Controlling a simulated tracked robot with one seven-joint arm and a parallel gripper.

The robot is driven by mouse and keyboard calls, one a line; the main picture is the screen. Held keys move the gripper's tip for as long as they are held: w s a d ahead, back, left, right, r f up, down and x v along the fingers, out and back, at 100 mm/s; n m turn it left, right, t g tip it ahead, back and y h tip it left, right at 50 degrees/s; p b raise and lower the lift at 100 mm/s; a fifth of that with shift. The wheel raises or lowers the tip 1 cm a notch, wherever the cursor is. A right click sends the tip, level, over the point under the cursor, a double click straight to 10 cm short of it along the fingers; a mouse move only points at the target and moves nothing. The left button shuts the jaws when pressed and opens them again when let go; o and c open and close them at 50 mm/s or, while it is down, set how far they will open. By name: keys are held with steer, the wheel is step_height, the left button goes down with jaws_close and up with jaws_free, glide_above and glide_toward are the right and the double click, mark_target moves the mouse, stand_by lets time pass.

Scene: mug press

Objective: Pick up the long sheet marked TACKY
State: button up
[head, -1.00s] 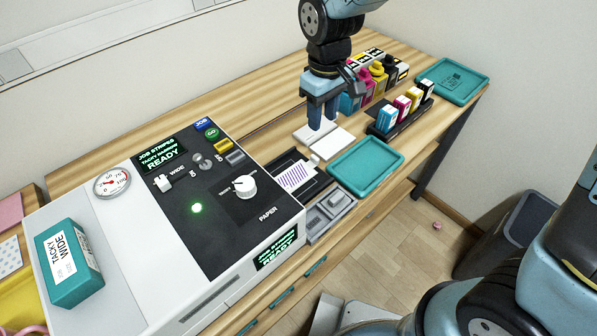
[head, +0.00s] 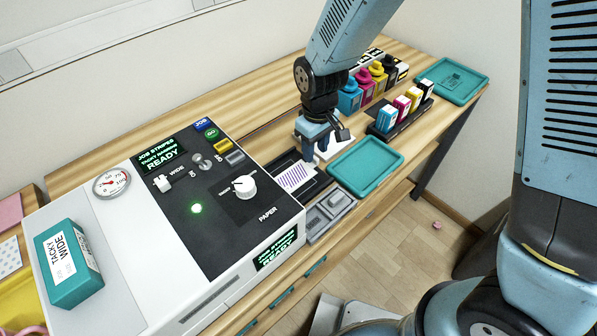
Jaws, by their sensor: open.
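No sheet with a readable TACKY mark shows in the head view. A white sheet with purple stripes (head: 297,177) lies in the dark tray at the right end of the machine. My gripper (head: 315,157) is open, pointing down just behind this sheet, low over the white flat pieces (head: 331,153). It hides most of these pieces, and I cannot tell whether it touches them. A teal box (head: 70,262) with a white label reading TACKY WIDE sits on the machine's left part.
The machine's dark panel (head: 200,215) has a knob, buttons and a READY screen. An empty teal tray (head: 366,165) lies right of my gripper. Ink bottles (head: 362,85) and a cartridge rack (head: 404,112) stand behind it. Another teal tray (head: 453,81) is at the far right.

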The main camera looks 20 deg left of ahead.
steer(key=shift+f, duration=1.1)
jaws_close()
